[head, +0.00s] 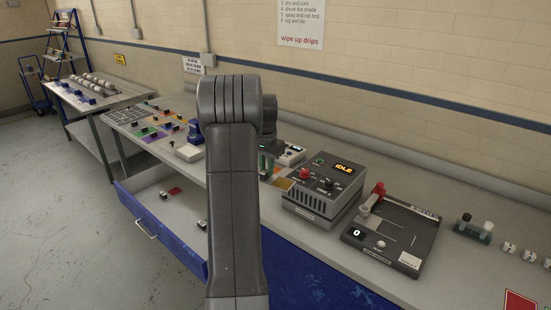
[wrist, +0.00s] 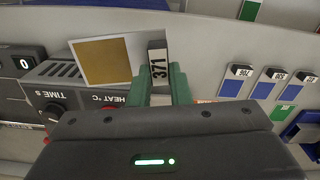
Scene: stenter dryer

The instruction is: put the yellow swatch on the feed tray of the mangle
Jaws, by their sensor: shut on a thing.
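My gripper (wrist: 160,90) has green fingers shut on a small block marked 371 (wrist: 158,64). A yellow-ochre square with a pale border (wrist: 105,60) lies just left of this block in the wrist view. I cannot tell whether the two are joined. The square also shows in the head view (head: 283,184), beside the grey box with the IDLE display (head: 325,190). My arm hides much of the gripper there, though a bit of green finger shows (head: 265,163). I cannot pick out the mangle or its feed tray for certain; a blue device (head: 195,132) stands left of my arm.
A dark device with a red knob (head: 378,190) stands right of the grey box. Numbered tags with coloured swatches (wrist: 272,75) lie right of the fingers. A blue-fronted drawer (head: 160,235) stands open below the bench. The floor at left is clear.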

